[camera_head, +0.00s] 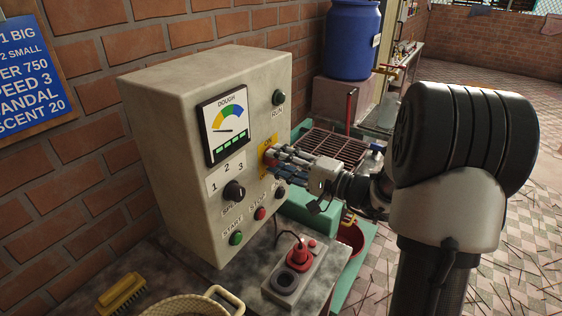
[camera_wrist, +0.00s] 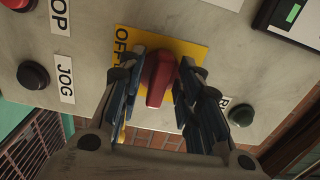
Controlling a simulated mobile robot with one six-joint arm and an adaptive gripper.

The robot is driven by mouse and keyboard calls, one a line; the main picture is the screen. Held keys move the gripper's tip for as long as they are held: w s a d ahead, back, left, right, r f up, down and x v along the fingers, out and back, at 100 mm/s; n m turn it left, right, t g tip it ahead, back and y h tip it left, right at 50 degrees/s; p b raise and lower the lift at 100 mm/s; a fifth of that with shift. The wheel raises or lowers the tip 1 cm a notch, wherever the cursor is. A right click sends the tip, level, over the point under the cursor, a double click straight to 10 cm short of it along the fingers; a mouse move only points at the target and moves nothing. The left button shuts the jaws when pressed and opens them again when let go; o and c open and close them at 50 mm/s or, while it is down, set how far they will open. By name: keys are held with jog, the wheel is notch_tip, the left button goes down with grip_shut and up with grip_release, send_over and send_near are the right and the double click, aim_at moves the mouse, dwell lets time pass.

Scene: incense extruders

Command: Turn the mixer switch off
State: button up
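The mixer switch is a red handle (camera_wrist: 161,80) on a yellow plate (camera_wrist: 190,50) in the wrist view. The handle runs nearly top to bottom there. The letters "OFF" show at the plate's left edge, partly covered by a finger. In the head view the plate (camera_head: 265,153) reads "ON" at its top, on the beige control box (camera_head: 185,105). My gripper (camera_wrist: 162,75) has one blue finger on each side of the handle, very close to it. I cannot tell whether both fingers press on it. In the head view my gripper (camera_head: 274,158) hides most of the handle.
A red plug (camera_head: 300,255) stands below. A brick wall (camera_head: 90,100) is behind.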

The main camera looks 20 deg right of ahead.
jog(key=shift+s+d, duration=0.1)
jog(key=v, duration=1.1)
jog(key=shift+s+d, duration=0.2)
jog(key=shift+s, duration=0.15)
